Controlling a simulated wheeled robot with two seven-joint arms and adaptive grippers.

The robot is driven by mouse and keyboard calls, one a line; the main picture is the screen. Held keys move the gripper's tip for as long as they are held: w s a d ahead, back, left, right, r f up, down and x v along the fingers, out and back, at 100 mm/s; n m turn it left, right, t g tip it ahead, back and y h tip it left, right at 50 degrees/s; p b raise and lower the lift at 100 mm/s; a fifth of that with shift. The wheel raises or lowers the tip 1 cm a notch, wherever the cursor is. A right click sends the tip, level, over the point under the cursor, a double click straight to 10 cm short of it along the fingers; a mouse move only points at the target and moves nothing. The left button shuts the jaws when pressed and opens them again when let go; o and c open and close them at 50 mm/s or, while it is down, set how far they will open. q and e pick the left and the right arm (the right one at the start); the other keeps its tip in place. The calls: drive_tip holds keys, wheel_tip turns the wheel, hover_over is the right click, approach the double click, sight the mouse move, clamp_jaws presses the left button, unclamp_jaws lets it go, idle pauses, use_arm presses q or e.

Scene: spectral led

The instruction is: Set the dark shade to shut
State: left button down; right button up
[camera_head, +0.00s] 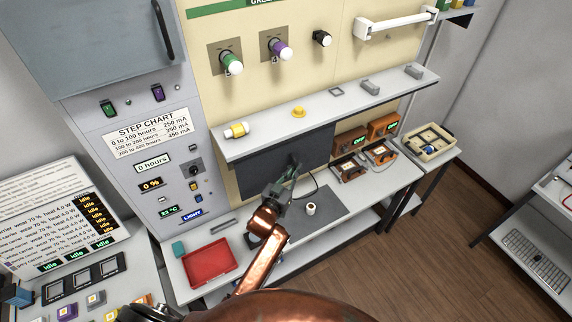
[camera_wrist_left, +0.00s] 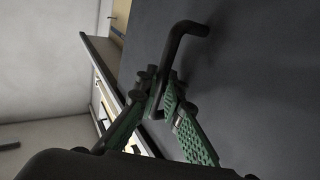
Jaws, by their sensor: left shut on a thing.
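The dark shade (camera_head: 262,172) is a dark grey panel under the shelf, behind the bench. It also fills much of the left wrist view (camera_wrist_left: 262,80). A black bent handle (camera_wrist_left: 183,38) stands out from its face. My left gripper (camera_head: 292,172) reaches to the shade's right part, and in the left wrist view its green-padded fingers (camera_wrist_left: 160,92) are closed around the lower part of the handle. In the head view the gripper hides most of the handle. My right gripper is not seen clearly; only dark parts show at the bottom left edge.
A long grey shelf (camera_head: 330,112) runs above the shade, with a yellow-and-white cylinder (camera_head: 236,130) on it. A red tray (camera_head: 209,263) and a small white roll (camera_head: 310,209) are on the bench below. Two orange display boxes (camera_head: 349,142) stand right of the shade.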

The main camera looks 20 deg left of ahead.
use_arm(q)
drive_tip(key=shift+s+a+f, duration=0.3)
drive_tip(key=shift+s+a, duration=0.05)
drive_tip(key=c, duration=2.4)
unclamp_jaws()
drive_tip(key=shift+o, duration=0.3)
drive_tip(key=shift+s+a+r, duration=0.1)
drive_tip(key=shift+s+r, duration=0.05)
drive_tip(key=s+a, duration=0.1)
drive_tip(key=s, duration=1.1)
drive_tip(key=shift+a, duration=0.4)
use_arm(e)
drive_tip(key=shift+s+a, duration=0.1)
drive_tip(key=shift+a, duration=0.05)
